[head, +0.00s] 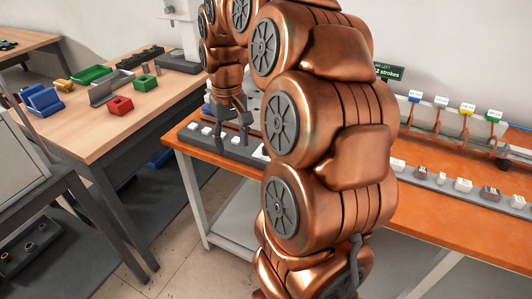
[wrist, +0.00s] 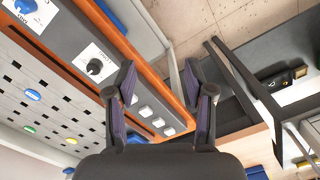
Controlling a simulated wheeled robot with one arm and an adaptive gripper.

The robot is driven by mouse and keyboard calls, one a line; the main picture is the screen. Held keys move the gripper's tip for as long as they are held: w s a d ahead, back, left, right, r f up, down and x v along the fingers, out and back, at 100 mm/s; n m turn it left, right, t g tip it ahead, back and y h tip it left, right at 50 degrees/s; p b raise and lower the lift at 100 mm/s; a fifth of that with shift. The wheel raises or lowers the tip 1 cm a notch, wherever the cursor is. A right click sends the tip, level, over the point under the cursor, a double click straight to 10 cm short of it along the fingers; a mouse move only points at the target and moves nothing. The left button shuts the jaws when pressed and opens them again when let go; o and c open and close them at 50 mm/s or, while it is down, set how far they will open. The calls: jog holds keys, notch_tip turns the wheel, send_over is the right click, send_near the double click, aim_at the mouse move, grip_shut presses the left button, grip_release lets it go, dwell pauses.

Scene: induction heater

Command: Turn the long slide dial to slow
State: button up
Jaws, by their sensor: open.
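In the wrist view, a black round dial (wrist: 95,67) sits on a white labelled plate on a grey control panel (wrist: 75,38). The print is too small for me to tell which is the long slide dial or where either points. My gripper (wrist: 161,84) is open and empty, apart from both dials, with the nearer dial left of its left finger. In the head view my gripper (head: 232,132) hangs over the panel's left end; my arm hides the dials.
White square blocks (wrist: 150,112) line the panel near the left finger. A perforated white board (wrist: 45,105) with coloured discs lies beside it. In the head view, the orange bench (head: 430,205) holds small labelled blocks, and a wooden table (head: 125,115) with coloured parts stands left across a floor gap.

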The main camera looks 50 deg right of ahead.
jog(key=d+f, duration=0.1)
jog(key=d, duration=0.3)
jog(key=w+d+f+m+b, duration=0.1)
jog(key=d, duration=0.4)
jog(key=w+d+f+m+b, duration=0.1)
jog(key=d, duration=0.4)
jog(key=shift+f, duration=0.3)
jog(key=shift+s+f, duration=0.1)
jog(key=shift+f, duration=3.75)
grip_shut()
